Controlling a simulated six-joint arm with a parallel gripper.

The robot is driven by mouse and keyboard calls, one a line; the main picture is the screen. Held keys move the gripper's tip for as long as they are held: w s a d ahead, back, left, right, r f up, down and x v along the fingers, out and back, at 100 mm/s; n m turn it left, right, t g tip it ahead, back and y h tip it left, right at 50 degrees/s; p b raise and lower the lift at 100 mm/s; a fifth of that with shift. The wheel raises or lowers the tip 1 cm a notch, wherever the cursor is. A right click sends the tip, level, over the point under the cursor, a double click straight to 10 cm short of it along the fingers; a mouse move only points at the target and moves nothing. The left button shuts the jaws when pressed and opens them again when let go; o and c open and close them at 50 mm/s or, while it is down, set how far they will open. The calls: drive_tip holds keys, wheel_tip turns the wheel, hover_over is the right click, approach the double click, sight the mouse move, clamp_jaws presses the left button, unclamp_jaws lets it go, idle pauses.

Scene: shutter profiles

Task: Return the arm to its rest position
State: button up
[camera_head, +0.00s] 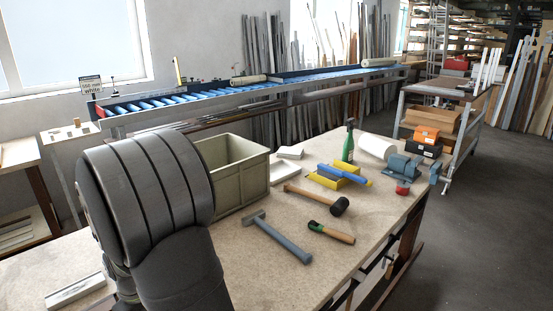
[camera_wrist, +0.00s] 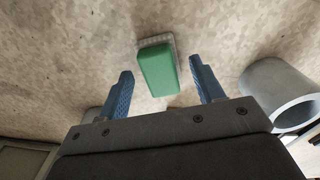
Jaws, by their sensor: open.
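My gripper (camera_wrist: 160,66) shows in the wrist view with its two blue fingers apart and nothing held between them. A green block-shaped thing (camera_wrist: 159,72) with a pale edge lies on the speckled surface beyond the fingers, in line with the gap. I cannot tell whether it is a brush or a sponge. In the head view my dark arm fills the left foreground, and my gripper is hidden there.
The workbench (camera_head: 345,255) holds an olive crate (camera_head: 238,186), a hammer (camera_head: 283,238), a mallet (camera_head: 318,198), a green spray bottle (camera_head: 348,146) and a blue-grey vise (camera_head: 405,166).

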drive_tip(key=shift+r, duration=1.45)
drive_tip(key=shift+f, duration=0.1)
